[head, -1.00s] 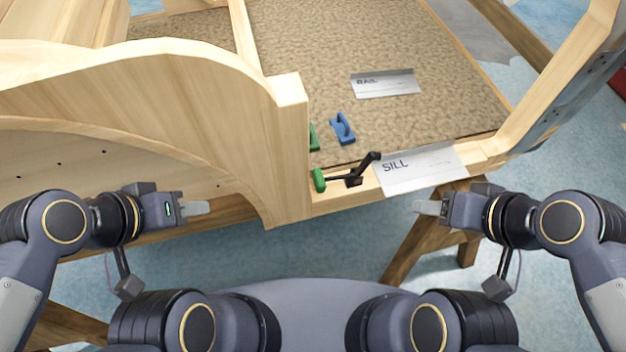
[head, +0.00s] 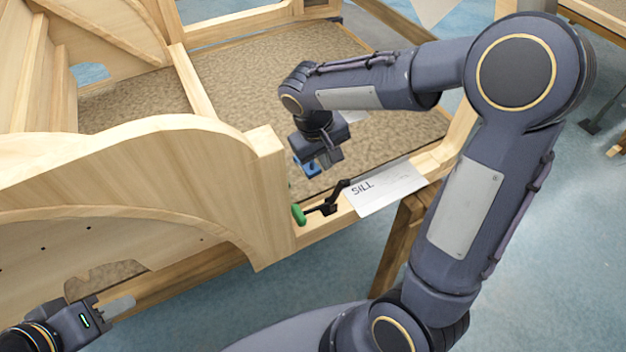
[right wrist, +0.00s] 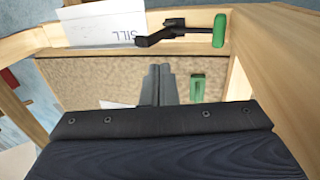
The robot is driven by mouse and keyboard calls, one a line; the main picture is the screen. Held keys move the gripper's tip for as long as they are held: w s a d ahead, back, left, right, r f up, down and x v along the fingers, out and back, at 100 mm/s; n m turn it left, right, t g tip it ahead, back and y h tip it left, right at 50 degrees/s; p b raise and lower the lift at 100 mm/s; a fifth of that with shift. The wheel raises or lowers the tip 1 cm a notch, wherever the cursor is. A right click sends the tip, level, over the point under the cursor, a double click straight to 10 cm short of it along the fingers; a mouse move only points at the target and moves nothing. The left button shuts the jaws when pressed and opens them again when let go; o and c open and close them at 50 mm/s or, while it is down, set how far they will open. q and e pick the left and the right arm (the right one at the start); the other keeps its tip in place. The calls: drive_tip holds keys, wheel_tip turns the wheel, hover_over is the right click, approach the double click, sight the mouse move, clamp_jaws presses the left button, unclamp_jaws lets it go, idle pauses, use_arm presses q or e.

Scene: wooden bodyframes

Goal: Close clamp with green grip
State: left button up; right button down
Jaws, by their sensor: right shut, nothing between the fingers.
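The clamp (head: 329,207) is a black lever mechanism with a green grip (head: 298,214), mounted on the wooden sill rail beside the upright post. In the right wrist view the green grip (right wrist: 220,30) stands at the top right, with the black clamp arm (right wrist: 165,28) stretching left from it. My right gripper (right wrist: 158,85) is shut and empty. It hangs over the carpeted panel, behind the clamp and apart from it. My left gripper (head: 122,306) is low at the left, away from the clamp; its finger gap cannot be made out.
A second green piece (right wrist: 197,88) is right of the fingers in the wrist view. A white SILL sheet (head: 384,189) lies right of the clamp. The wooden post (head: 268,170) rises close to its left.

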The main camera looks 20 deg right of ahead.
approach(335, 191)
drive_tip(key=x, duration=0.5)
drive_tip(key=shift+w+a+f, duration=0.1)
drive_tip(key=shift+f, duration=0.1)
drive_tip(key=shift+p, duration=0.3)
drive_tip(key=shift+d+y, duration=0.3)
drive_tip(key=shift+d, duration=0.05)
